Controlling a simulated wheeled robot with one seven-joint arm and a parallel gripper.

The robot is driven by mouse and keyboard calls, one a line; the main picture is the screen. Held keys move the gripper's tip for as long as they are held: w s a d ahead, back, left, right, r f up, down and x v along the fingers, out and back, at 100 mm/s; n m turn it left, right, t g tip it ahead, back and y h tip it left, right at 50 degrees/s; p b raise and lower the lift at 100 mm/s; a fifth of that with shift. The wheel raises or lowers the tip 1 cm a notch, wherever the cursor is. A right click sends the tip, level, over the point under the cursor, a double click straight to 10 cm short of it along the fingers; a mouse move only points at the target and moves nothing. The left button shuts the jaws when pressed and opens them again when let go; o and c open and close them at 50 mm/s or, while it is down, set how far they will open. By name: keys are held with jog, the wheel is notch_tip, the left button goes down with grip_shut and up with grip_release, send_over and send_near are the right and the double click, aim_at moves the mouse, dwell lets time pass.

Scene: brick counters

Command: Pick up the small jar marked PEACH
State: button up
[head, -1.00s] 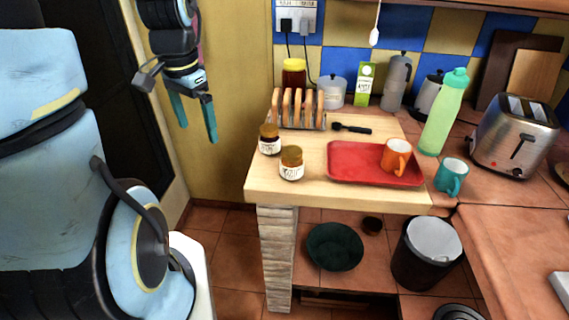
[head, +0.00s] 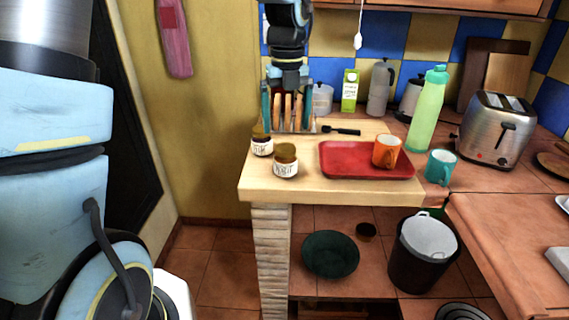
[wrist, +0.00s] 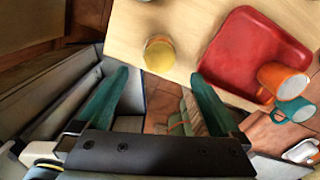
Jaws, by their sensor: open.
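Two small jars with brownish lids and white labels stand upright on the pale wooden board, a left jar (head: 262,146) and a right jar (head: 286,163) nearer the front edge. Their label text is too small to read, so I cannot tell which says PEACH. My gripper (head: 288,108) is open and empty, above the board and jars in the head view. In the wrist view, a yellow-lidded jar (wrist: 159,54) shows just beyond the gap between my fingertips (wrist: 160,77), apart from them.
A red tray (head: 345,171) with an orange mug (head: 386,151) lies right of the jars. A toast rack (head: 292,112) is behind them, partly hidden by my gripper. A teal mug (head: 440,166), green bottle (head: 428,110) and toaster (head: 496,130) stand further right.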

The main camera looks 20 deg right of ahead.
aim_at(286, 147)
notch_tip(286, 147, down, 9)
jog(key=shift+w+a+f+p, duration=0.1)
jog(key=shift+w+p, duration=0.05)
jog(key=shift+p, duration=0.75)
grip_shut()
dwell(0.4)
